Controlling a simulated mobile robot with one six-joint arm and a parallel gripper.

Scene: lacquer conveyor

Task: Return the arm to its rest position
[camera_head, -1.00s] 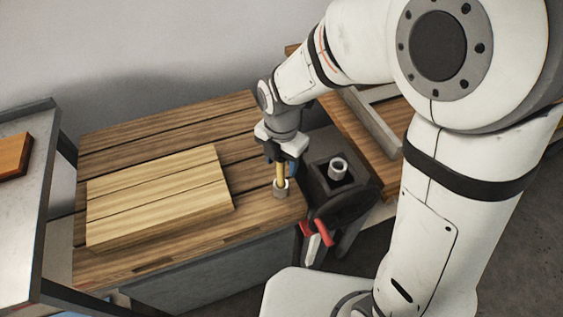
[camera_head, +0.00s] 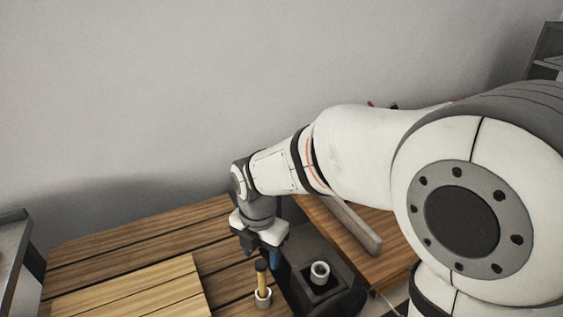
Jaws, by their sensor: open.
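My gripper (camera_head: 260,256) hangs at the end of my white arm, pointing down above the wooden bench. It is open and looks empty. Just below it, a yellow-handled tool with a dark top (camera_head: 262,277) stands upright in a small grey cup (camera_head: 263,298) on the bench. The gripper and the handle appear apart. The exact height of the gap is hard to judge from this view.
A pale wooden board (camera_head: 130,292) lies on the slatted wooden bench (camera_head: 130,238). A dark vise-like block with a light ring (camera_head: 320,273) is at right. A grey bar (camera_head: 350,225) lies behind it. A metal shelf (camera_head: 12,255) stands at far left. The wall is behind.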

